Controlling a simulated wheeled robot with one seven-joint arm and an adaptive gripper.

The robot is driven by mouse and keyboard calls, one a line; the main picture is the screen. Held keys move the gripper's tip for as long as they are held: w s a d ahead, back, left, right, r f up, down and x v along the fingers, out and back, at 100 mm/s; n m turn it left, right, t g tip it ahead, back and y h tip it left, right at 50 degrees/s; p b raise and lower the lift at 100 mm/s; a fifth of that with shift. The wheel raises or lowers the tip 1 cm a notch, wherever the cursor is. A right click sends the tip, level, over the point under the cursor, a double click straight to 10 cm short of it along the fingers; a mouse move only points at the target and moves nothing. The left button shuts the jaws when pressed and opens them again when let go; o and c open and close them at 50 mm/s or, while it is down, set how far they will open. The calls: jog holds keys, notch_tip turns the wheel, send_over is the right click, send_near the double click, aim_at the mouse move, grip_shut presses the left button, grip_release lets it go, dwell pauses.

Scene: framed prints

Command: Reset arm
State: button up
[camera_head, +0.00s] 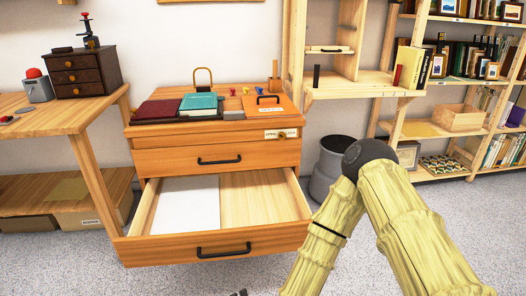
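My arm shows at the lower right as two pale yellow, ribbed links that meet at a dark round joint beside the drawer unit. The lower link runs down out of the picture. A small dark piece at the bottom edge, likely the tip of my gripper (239,293), is all that shows of it; whether it is open or shut, or holds anything, is hidden. The wooden drawer unit (160,160) stands left of my arm. Its lower drawer (272,240) is pulled open, with a flat white sheet (187,205) in its left half. The upper drawer is shut.
A red book (158,109), a teal book (198,102) and an orange case (268,108) lie on the unit. A grey bin (328,165) stands behind my arm joint. Shelves (430,130) fill the right; a table (60,118) stands left. Carpet is clear at lower left.

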jog(key=s+d+f+n+g, duration=0.65)
jog(key=s+d+f, duration=0.35)
jog(key=d+f, duration=0.3)
jog(key=s+d+f+n+g+h, duration=0.35)
jog(key=s+d+n+g, duration=0.2)
jog(key=s+d, duration=0.9)
notch_tip(320, 180, up, 34)
jog(key=w+d+p, duration=0.1)
jog(key=p, duration=3.2)
jog(key=shift+d+r+g+p, duration=0.2)
jog(key=shift+d+g+p, duration=0.1)
jog(key=shift+p, duration=0.1)
